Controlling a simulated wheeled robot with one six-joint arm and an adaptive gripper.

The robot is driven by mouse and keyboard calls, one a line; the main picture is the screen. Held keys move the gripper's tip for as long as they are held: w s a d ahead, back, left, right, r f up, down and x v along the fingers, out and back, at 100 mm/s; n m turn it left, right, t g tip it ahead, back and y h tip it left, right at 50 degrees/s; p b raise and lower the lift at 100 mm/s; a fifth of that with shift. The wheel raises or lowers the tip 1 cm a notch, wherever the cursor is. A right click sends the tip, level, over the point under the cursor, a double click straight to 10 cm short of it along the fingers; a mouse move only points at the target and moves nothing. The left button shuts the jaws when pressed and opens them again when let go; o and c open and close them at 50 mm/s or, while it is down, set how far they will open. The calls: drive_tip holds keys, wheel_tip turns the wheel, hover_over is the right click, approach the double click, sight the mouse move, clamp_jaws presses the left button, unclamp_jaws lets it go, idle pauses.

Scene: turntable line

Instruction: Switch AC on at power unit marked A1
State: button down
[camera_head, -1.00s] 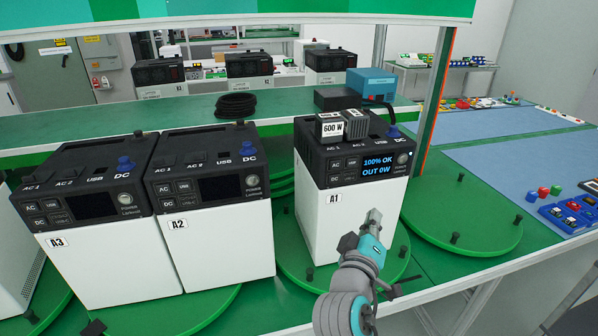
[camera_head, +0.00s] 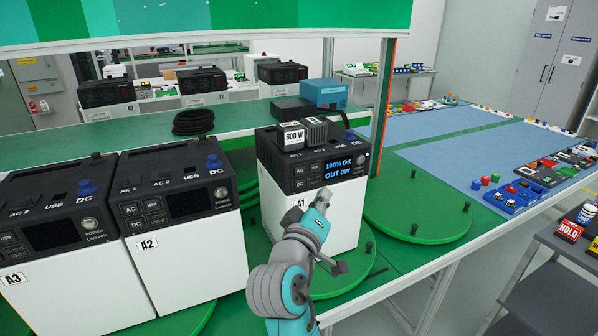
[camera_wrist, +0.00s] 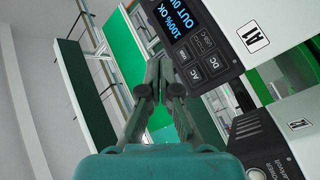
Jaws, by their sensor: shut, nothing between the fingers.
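The power unit marked A1 (camera_head: 345,215) is a white box with a black top and sloped black front panel. Its blue display (camera_head: 338,169) reads 100% OK, OUT 0W. The AC button (camera_head: 299,171) is at the panel's upper left, above DC; it looks unlit. A 600 W block (camera_head: 291,136) stands on A1's top. My gripper (camera_head: 323,194) is shut and empty in front of A1, below the panel in the head view. In the wrist view its closed fingertips (camera_wrist: 162,62) are left of the panel's buttons, apparently clear of them.
Unit A2 (camera_head: 190,265) and unit A3 (camera_head: 75,290) stand to the left. A1 stands on a green turntable (camera_head: 335,282); another empty green disc (camera_head: 415,205) lies to the right. A post (camera_head: 384,105) rises behind A1.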

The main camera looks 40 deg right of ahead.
sight(308, 168)
drive_tip(key=shift+w+d, duration=0.4)
drive_tip(key=shift+w, duration=0.9)
drive_tip(key=shift+w+d, duration=0.4)
drive_tip(key=shift+w, duration=0.9)
drive_tip(key=shift+w+d, duration=0.4)
drive_tip(key=shift+w, duration=0.9)
drive_tip(key=shift+w, duration=0.1)
drive_tip(key=shift+w+d, duration=0.1)
drive_tip(key=shift+w, duration=0.2)
drive_tip(key=shift+w+d, duration=0.1)
drive_tip(key=shift+w, duration=0.2)
drive_tip(key=shift+s, duration=0.1)
drive_tip(key=shift+s+a, duration=0.2)
drive_tip(key=shift+s, duration=0.4)
drive_tip(key=shift+s, duration=0.1)
drive_tip(key=shift+s+a, duration=0.25)
drive_tip(key=shift+s, duration=0.55)
drive_tip(key=shift+s+a, duration=0.2)
drive_tip(key=shift+s, duration=0.55)
drive_tip(key=shift+s+a, duration=0.25)
drive_tip(key=shift+s, duration=0.55)
